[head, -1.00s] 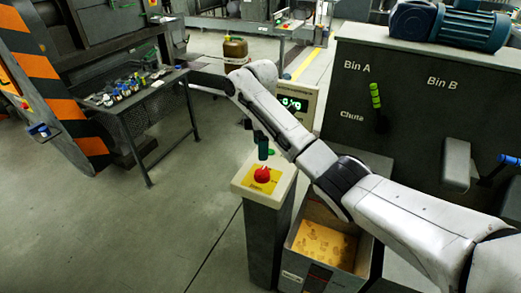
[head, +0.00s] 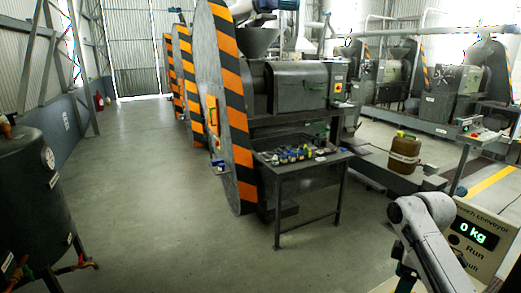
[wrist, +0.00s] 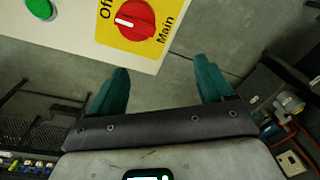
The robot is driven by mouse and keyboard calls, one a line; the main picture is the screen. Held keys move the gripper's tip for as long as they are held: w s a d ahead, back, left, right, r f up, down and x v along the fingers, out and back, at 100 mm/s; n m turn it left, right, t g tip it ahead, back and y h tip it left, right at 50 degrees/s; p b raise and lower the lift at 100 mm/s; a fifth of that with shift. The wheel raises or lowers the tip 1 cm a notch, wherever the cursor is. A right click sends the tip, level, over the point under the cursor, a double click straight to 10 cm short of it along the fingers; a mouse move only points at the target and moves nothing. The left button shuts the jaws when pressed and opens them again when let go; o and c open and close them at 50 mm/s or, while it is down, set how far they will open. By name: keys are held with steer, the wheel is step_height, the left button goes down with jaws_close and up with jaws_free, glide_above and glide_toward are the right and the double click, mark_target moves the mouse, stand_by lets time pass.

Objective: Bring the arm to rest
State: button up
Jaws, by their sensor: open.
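My gripper (wrist: 160,92) shows in the wrist view with its two teal fingers spread apart and nothing between them. Beyond the fingertips is a red rotary knob (wrist: 134,20) on a yellow plate lettered "Off" and "Main". A green button (wrist: 40,8) sits left of it on the same pale panel. The fingers appear apart from the knob. In the head view only part of my arm shows at the lower right, and the gripper is out of frame there.
A dark table (head: 300,168) with small items stands ahead, by a striped guard wheel (head: 236,110). A brown jug (head: 404,152) is behind. A dark tank (head: 28,200) stands at left. The floor between is clear.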

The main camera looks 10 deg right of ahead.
steer(key=s+a+f+m+t+y+b, duration=0.1)
steer(key=s+a+f+m, duration=0.1)
steer(key=s+a+f, duration=0.5)
steer(key=s+a+f+m+y+b, duration=0.1)
steer(key=s+a+f+m, duration=0.2)
steer(key=s+a+f, duration=0.5)
steer(key=s+f+m+h+b, duration=0.1)
steer(key=s+f+m, duration=0.1)
steer(key=s, duration=0.8)
steer(key=s+d+f+m+h+b, duration=0.1)
steer(key=s+m, duration=0.3)
steer(key=s, duration=0.7)
steer(key=shift+d+f+h+b, duration=0.25)
steer(key=shift+f+h+b, duration=0.15)
steer(key=shift+h, duration=0.2)
